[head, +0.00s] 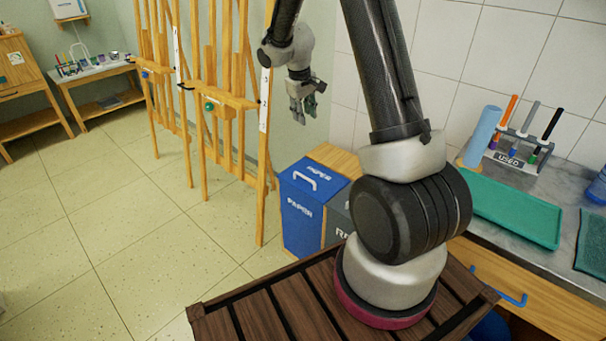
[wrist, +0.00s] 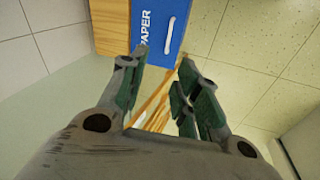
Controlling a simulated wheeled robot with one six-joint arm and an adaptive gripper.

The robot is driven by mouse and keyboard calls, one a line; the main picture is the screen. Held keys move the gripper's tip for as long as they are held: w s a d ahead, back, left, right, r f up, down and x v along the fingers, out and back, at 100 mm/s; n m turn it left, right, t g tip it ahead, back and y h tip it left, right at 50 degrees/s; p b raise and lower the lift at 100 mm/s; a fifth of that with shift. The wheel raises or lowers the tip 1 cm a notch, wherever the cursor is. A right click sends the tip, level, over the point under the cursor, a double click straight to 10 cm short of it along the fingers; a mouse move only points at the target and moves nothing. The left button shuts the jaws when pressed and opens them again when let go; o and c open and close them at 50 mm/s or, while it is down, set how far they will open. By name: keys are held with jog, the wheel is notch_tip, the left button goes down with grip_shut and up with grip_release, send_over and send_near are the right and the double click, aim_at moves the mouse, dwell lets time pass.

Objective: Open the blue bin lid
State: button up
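The blue bin (head: 302,226) stands on the floor past my base, marked "PAPER". Its blue lid (head: 314,176) is closed and has a white handle (head: 304,180) on top. In the wrist view the lid (wrist: 158,30) shows beyond my fingers at the top, with the white handle (wrist: 168,32) on it. My gripper (head: 300,112) is raised above and behind the bin, in front of the wall, apart from the lid. In the wrist view my gripper's fingers (wrist: 165,75) are spread with nothing between them.
A grey bin (head: 338,222) stands right beside the blue one, partly hidden by my arm. A wooden easel (head: 262,150) stands just left of the bins. A counter with a green tray (head: 515,205) is at the right. The tiled floor (head: 130,250) at left is clear.

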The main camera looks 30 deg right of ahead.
jog(key=n, duration=0.1)
send_over(303, 177)
jog(key=a, duration=0.2)
notch_tip(303, 177, down, 16)
jog(key=shift+n+g, duration=0.3)
jog(key=shift+g, duration=0.2)
jog(key=x, duration=0.9)
jog(key=s+x, duration=0.1)
jog(key=x, duration=0.3)
jog(key=shift+a+f, duration=0.25)
jog(key=shift+f, duration=0.25)
grip_shut()
